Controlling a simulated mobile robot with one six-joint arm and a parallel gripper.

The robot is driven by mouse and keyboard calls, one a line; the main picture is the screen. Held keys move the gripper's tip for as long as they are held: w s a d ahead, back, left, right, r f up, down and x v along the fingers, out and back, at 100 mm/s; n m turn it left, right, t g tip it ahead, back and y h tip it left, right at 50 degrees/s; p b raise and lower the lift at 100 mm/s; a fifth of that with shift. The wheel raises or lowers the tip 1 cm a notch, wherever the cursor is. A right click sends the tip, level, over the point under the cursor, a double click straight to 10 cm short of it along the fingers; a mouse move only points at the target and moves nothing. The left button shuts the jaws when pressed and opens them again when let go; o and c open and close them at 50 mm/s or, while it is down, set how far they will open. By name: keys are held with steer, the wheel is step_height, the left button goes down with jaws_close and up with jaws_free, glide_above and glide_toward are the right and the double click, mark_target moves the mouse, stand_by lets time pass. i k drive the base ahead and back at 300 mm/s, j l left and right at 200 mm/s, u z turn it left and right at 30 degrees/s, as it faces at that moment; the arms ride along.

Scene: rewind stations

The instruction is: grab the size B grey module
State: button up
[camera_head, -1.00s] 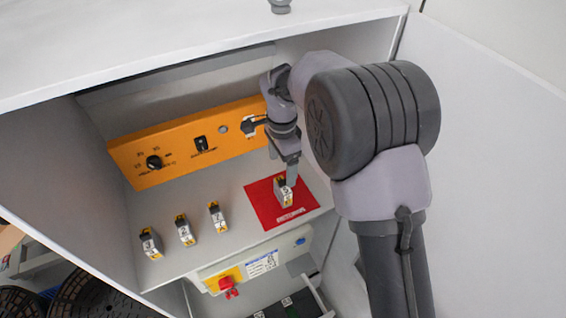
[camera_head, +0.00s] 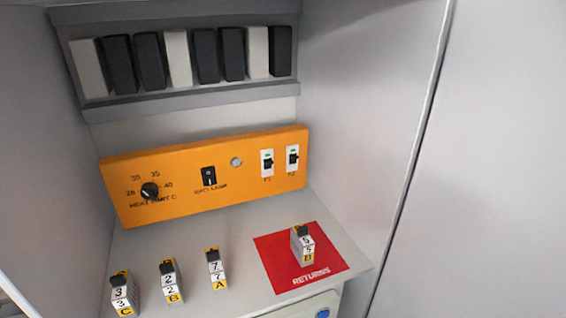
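Three small grey modules with dark tops and yellow-and-white labels stand in a row on the shelf. The middle one (camera_head: 170,281) is marked 2 and B. The left one (camera_head: 122,294) is marked 3 and C. The right one (camera_head: 215,268) is marked 7 and A. A similar module (camera_head: 302,244) marked 5 stands upright on the red RETURNS mat (camera_head: 274,258); its letter is too small to tell for certain. My gripper is not in view, and no part of my arm shows.
An orange panel (camera_head: 220,178) with a knob (camera_head: 149,191), a lamp switch (camera_head: 208,177) and two breakers stands behind the shelf. Above it a grey rack (camera_head: 190,97) holds several white and dark blocks. Cabinet walls close off both sides; bare shelf lies behind the row.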

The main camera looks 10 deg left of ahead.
mark_target(171, 278)
steer(key=u, duration=1.85)
